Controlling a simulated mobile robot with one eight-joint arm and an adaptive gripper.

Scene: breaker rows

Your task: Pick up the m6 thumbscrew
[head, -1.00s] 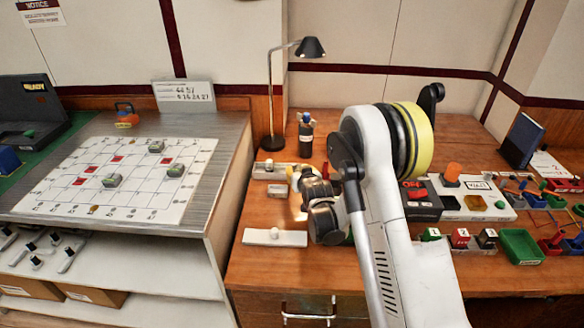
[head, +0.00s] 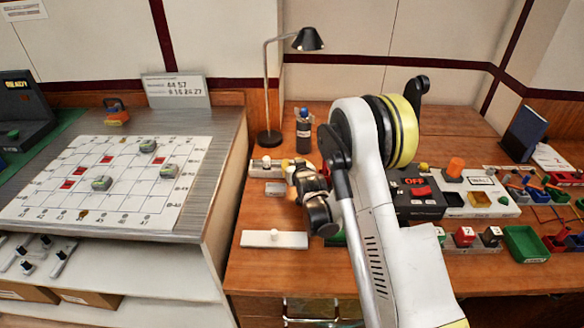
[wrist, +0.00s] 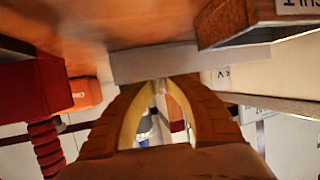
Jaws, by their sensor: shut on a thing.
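My gripper (wrist: 160,84) shows in the wrist view with its two yellow-brown fingers drawn together at the tips. A small pale thing, taken to be the m6 thumbscrew (wrist: 160,88), is pinched between the tips; its shape is too small to make out. In the head view my gripper (head: 291,172) is over the left part of the wooden bench, largely covered by my own wrist. The thumbscrew cannot be made out there.
A pale block with knobs (head: 266,167), a small grey plate (head: 275,189) and a white plate with a pale knob (head: 274,239) lie near the gripper. A dark bottle (head: 303,132) and a lamp (head: 269,95) stand behind. A black switch box (head: 415,205) is right of my arm.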

